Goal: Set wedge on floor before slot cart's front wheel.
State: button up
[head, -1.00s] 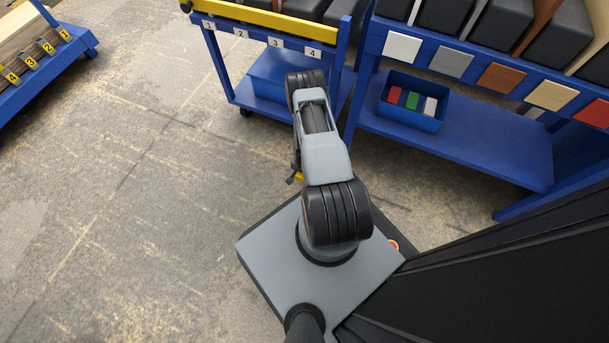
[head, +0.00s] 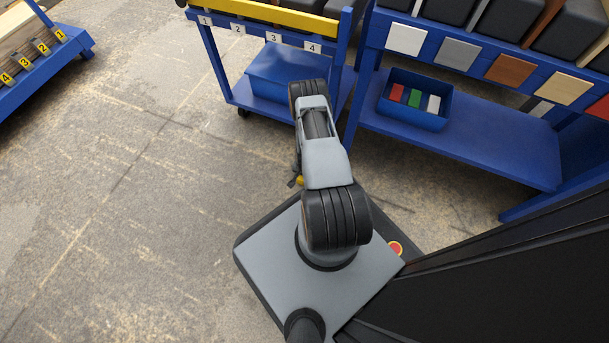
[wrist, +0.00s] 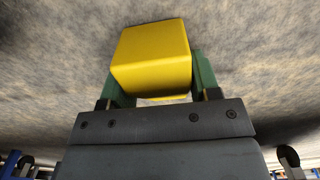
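The yellow wedge (wrist: 150,68) sits between the two green fingers of my gripper (wrist: 157,78) in the wrist view. The fingers are against its sides, and grey floor shows beyond it. In the head view my arm hides most of the gripper; a small bit of yellow (head: 299,181) shows beside the arm. A blue cart with white labels 1 to 4 (head: 231,72) stands ahead of my arm. One dark wheel (head: 243,112) shows under its left corner. Another blue cart (head: 72,42) with yellow number tags is at the upper left. I cannot tell the wedge's height above the floor.
A blue bench (head: 475,145) stands right of the labelled cart, with a blue bin (head: 412,103) of coloured pieces on its lower shelf. A large black surface fills the lower right. Open floor (head: 120,200) lies left of my base.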

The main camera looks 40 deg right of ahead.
jog(key=o, duration=0.4)
jog(key=shift+c, duration=0.2)
jog(key=w+a+r+n+p, duration=0.2)
jog(key=w+r, duration=0.1)
jog(key=r, duration=1)
jog(key=w+a+r+n+t+p, duration=0.1)
jog(key=w+a+r+n+p, duration=0.1)
jog(key=r, duration=1.2)
jog(key=w+a+r+n+p, duration=0.1)
jog(key=w+a+r+p, duration=0.15)
jog(key=r, duration=1.05)
jog(key=s+a+r+n, duration=0.2)
jog(key=s+a+r, duration=0.2)
jog(key=r, duration=0.3)
jog(key=s+a+r+n+t, duration=0.1)
jog(key=s+a+r+n, duration=0.2)
jog(key=s+a+r, duration=0.1)
jog(key=s+a+r+n, duration=0.2)
jog(key=s+r, duration=0.4)
jog(key=r, duration=0.3)
jog(key=shift+a+r+t+b, duration=0.3)
jog(key=shift+a+b, duration=0.15)
jog(key=shift+a, duration=0.45)
